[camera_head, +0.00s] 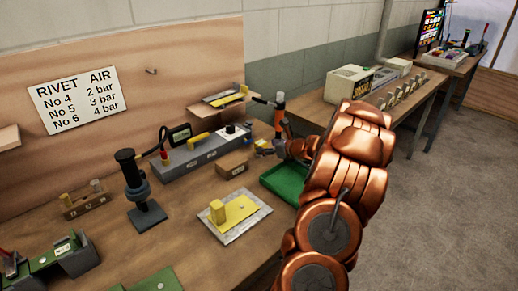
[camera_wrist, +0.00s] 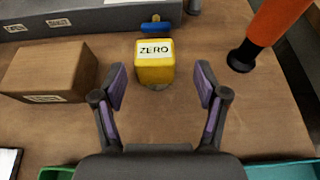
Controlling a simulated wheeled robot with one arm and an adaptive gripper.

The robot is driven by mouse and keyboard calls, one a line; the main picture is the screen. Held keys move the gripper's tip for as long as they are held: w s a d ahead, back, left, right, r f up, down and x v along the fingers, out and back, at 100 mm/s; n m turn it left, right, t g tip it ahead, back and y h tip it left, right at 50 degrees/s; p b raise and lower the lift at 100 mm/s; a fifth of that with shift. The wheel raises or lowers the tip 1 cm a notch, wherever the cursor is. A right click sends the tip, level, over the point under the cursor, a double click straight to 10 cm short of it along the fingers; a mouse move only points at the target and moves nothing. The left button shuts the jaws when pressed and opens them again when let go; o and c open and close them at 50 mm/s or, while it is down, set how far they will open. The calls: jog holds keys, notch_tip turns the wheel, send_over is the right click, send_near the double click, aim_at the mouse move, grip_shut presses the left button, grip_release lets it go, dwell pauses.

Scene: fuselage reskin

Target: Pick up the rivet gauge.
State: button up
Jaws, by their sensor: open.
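A yellow block with a white ZERO label (camera_wrist: 154,62) stands on the bench in the wrist view, with a blue piece behind its top and a darker round base. I cannot tell for certain whether it is the rivet gauge. My gripper (camera_wrist: 160,74) is open and empty, its purple-padded fingers to either side and on the near side of the block, apart from it. In the head view the yellow block (camera_head: 262,145) is small, and my copper arm hides most of my gripper.
A cardboard box (camera_wrist: 48,72) lies left of the block; an orange tool with a black end (camera_wrist: 272,35) stands right. A long grey case (camera_wrist: 85,18) is behind. A green tray (camera_head: 283,180) lies in front. A yellow piece on a metal plate (camera_head: 235,214) sits nearer.

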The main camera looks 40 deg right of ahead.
aim_at(259, 141)
jog(key=shift+a+p+x, duration=0.15)
jog(key=shift+p+x, duration=0.25)
jog(key=shift+x, duration=1)
jog(key=shift+a+p+x, duration=0.15)
jog(key=shift+p+x, duration=0.25)
jog(key=shift+x, duration=0.95)
jog(key=shift+r, duration=0.1)
grip_shut()
jog(key=shift+d+r+b, duration=0.1)
jog(key=shift+r+b, duration=0.2)
jog(key=shift+r, duration=0.6)
jog(key=shift+s+r, duration=0.15)
jog(key=shift+r, duration=0.75)
jog(key=s+a+b, duration=0.1)
jog(key=s, duration=0.4)
jog(key=s+a+r+b, duration=0.1)
jog(key=s+a, duration=0.1)
jog(key=s, duration=0.3)
jog(key=s+a+b, duration=0.1)
jog(key=s, duration=0.4)
jog(key=shift+a+r+b, duration=0.2)
jog(key=shift+b, duration=0.1)
